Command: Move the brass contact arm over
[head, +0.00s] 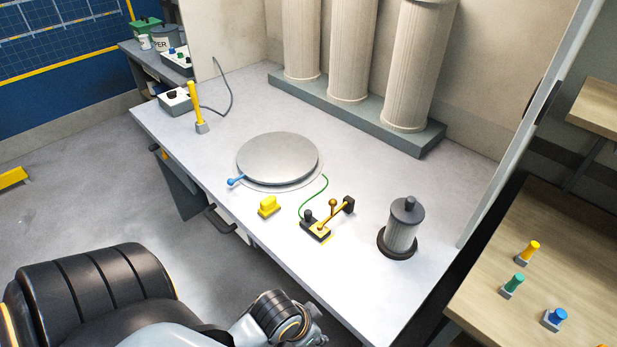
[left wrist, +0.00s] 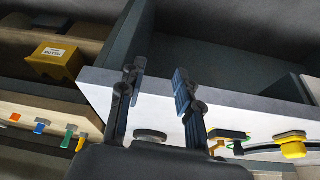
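The brass contact arm (head: 337,214) sits on a small black base (head: 315,231) with a yellow edge, near the table's front. It slants up to the right toward a dark block (head: 348,204), and a brass knob stands by its middle. I cannot tell whether it touches the block. A green wire runs from the base toward a round metal plate (head: 278,158). My left arm's end shows at the bottom of the head view, in front of the table and apart from the contact arm. In the left wrist view my left gripper (left wrist: 158,88) is open, with nothing between its fingers. My right gripper is out of view.
A yellow block (head: 268,206) stands left of the base; a grey ribbed canister (head: 402,229) stands to its right. Three columns (head: 347,50) stand at the back. A yellow post (head: 195,105) is at the far left. A wooden table (head: 540,270) with coloured pegs is at right.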

